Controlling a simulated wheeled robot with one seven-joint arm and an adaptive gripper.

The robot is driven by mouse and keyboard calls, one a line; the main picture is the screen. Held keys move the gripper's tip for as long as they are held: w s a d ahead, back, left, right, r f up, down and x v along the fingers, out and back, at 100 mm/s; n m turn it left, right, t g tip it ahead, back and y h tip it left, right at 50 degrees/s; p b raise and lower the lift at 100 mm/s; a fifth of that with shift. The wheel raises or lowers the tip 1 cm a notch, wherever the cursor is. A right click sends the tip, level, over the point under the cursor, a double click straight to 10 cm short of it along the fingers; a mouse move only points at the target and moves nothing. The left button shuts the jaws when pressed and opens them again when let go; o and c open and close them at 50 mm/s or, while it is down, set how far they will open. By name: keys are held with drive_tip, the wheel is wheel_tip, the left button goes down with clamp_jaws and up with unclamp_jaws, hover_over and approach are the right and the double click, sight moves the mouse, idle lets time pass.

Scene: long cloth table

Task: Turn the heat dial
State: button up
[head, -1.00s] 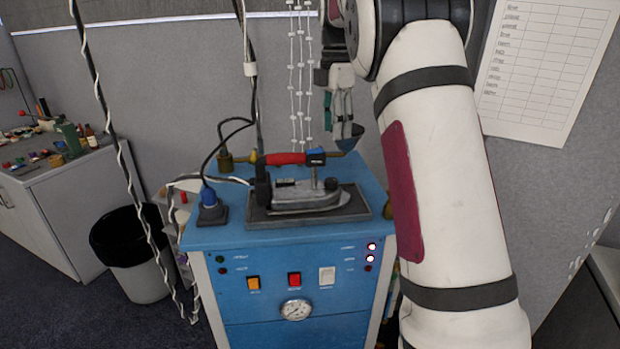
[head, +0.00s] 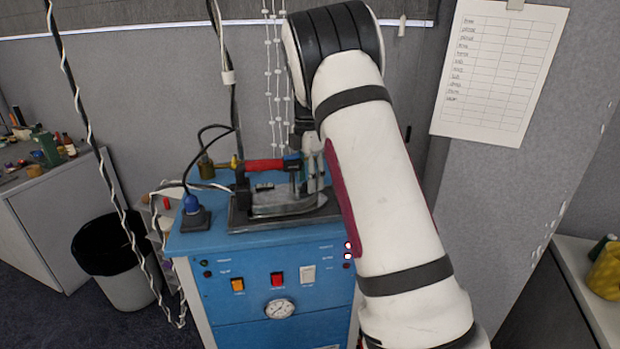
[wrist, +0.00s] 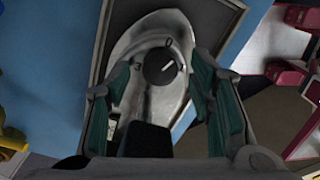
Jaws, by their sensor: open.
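The heat dial (wrist: 160,66) is a round black knob with a white pointer line, on the silver body of the iron (wrist: 151,35) in the wrist view. The pointer slants up to the right. In the head view the iron (head: 283,203) lies on a dark plate (head: 240,220), with a red handle (head: 264,165) above it. My gripper (wrist: 161,76) is open, its teal-padded fingers to the left and right of the dial with gaps on both sides. In the head view my gripper (head: 312,178) is down at the iron's right part, and the dial cannot be made out there.
The blue cabinet (head: 226,283) under the iron carries coloured switches and a gauge (head: 279,308). A blue plug (head: 192,205) and black cables rise on the left. Hanging cords are behind. A black-lined bin (head: 105,250) stands on the floor at left.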

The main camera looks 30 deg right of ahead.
drive_tip(key=shift+f, duration=0.4)
drive_tip(key=shift+c, duration=0.6)
clamp_jaws()
drive_tip(key=shift+w+m+b, duration=0.1)
drive_tip(key=shift+m+b, duration=0.4)
drive_tip(key=shift+m, duration=0.5)
drive_tip(key=shift+m+b, duration=0.5)
drive_tip(key=shift+m, duration=0.9)
drive_tip(key=shift+r, duration=0.1)
drive_tip(key=shift+o, duration=0.6)
unclamp_jaws()
